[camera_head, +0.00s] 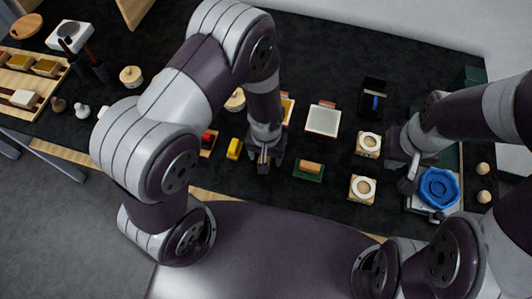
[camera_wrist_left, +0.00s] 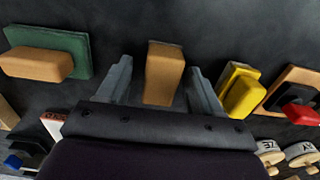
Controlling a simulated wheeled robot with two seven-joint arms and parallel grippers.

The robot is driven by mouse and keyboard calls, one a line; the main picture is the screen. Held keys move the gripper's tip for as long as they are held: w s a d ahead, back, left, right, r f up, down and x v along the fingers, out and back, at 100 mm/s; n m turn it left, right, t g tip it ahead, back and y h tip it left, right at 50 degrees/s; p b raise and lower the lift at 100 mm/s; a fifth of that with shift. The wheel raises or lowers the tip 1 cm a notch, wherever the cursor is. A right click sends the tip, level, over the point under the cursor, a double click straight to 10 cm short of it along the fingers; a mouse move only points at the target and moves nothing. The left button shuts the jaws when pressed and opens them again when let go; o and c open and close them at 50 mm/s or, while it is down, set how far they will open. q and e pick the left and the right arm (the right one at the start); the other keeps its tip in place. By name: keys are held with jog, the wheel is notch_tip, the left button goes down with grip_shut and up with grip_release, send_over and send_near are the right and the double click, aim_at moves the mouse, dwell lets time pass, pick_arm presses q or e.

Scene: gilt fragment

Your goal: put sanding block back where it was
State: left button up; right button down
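My left gripper (camera_head: 264,165) points down at the dark table; in the left wrist view its two fingers (camera_wrist_left: 162,85) are apart. A tan block (camera_wrist_left: 164,76) with a grey edge lies between them, with a visible gap on the left finger's side. In the head view the gripper mostly hides this block. Another tan block (camera_head: 311,167) lies on a green pad (camera_head: 301,175), right of the gripper; the wrist view shows this block (camera_wrist_left: 38,64) at left. I cannot tell which is the sanding block. My right gripper (camera_head: 408,183) is beside a blue dish; its fingers are unclear.
A yellow block (camera_head: 234,149) is close left of my left gripper, with a red item (camera_head: 208,140) beyond. Two blocks with white rings (camera_head: 368,144) (camera_head: 363,188) and the blue dish (camera_head: 439,188) are to the right. A white-topped square (camera_head: 323,120) lies behind.

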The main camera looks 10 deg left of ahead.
pick_arm(q)
jog(key=shift+r, duration=0.1)
notch_tip(320, 180, up, 12)
jog(key=f, duration=0.1)
jog(key=s+a+r+t, duration=0.1)
jog(key=s+a+r, duration=0.2)
jog(key=a+r, duration=0.4)
jog(key=shift+a, duration=0.95)
jog(key=shift+s, duration=0.2)
